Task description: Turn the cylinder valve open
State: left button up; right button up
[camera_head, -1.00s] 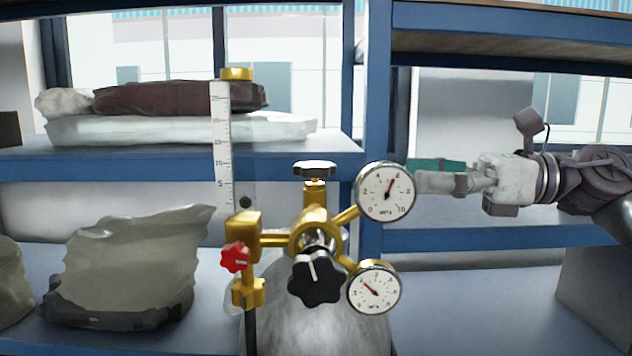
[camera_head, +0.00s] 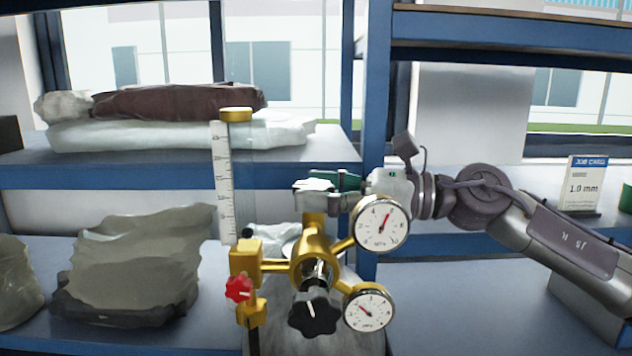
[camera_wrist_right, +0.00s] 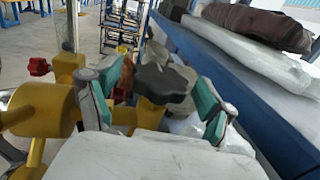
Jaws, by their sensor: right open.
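The dark lobed cylinder valve knob (camera_wrist_right: 165,84) shows in the right wrist view, on top of the brass valve body (camera_head: 313,255). My right gripper (camera_head: 325,184) reaches in from the right at the height of this knob and largely covers it in the head view. In the right wrist view my right gripper (camera_wrist_right: 155,100) is open, with one green-padded finger on each side of the knob. I cannot tell whether either pad touches it. My left gripper is not in view.
Two round gauges (camera_head: 381,226) and (camera_head: 369,307) sit right of the brass body, close below my right wrist. A black star knob (camera_head: 313,312) faces front; a red knob (camera_head: 238,289) and scaled tube (camera_head: 224,185) stand left. Blue shelving (camera_head: 180,176) lies behind.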

jog(key=c, duration=1.2)
jog(key=shift+o, duration=0.2)
jog(key=shift+w+f+n+g+b, duration=0.1)
jog(key=shift+n+g+b, duration=0.4)
jog(key=shift+g+b, duration=0.25)
jog(key=shift+n+g, duration=0.7)
jog(key=shift+g, duration=0.45)
jog(key=n+g, duration=0.1)
jog(key=g, duration=0.1)
jog(key=shift+r+n+g, duration=0.25)
jog(key=shift+n+g, duration=0.15)
jog(key=shift+n+g+p, duration=0.3)
jog(key=shift+n+g, duration=0.5)
jog(key=shift+g, duration=0.4)
jog(key=shift+f+h, duration=0.1)
jog(key=shift+h, duration=0.2)
jog(key=o, duration=1.2)
jog(key=shift+c, duration=0.2)
